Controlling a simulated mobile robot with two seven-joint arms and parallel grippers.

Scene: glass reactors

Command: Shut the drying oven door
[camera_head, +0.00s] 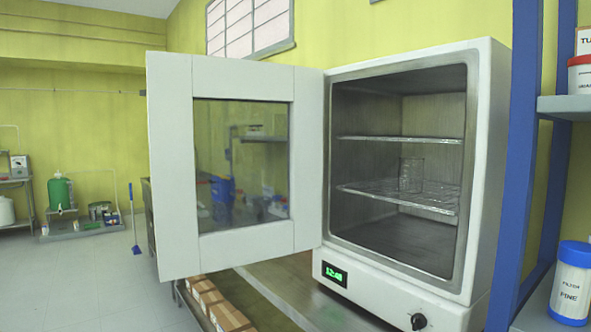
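The white drying oven (486,180) stands on a bench at the centre right. Its door (170,180) has a glass window and is wide open, swung out to the left on the hinge at the oven's left front edge. Inside the oven chamber are two wire shelves (400,140), and a small wire basket or glass vessel (411,175) stands on the lower one. A green display (335,273) and a black knob (418,321) are on the front panel below the chamber. Neither of my grippers is in view.
A blue post (520,150) and shelving with labelled jars (571,283) stand close on the oven's right. Cardboard boxes (228,317) sit below the bench under the door. The floor at the left is mostly clear, with a green container (61,193) further back.

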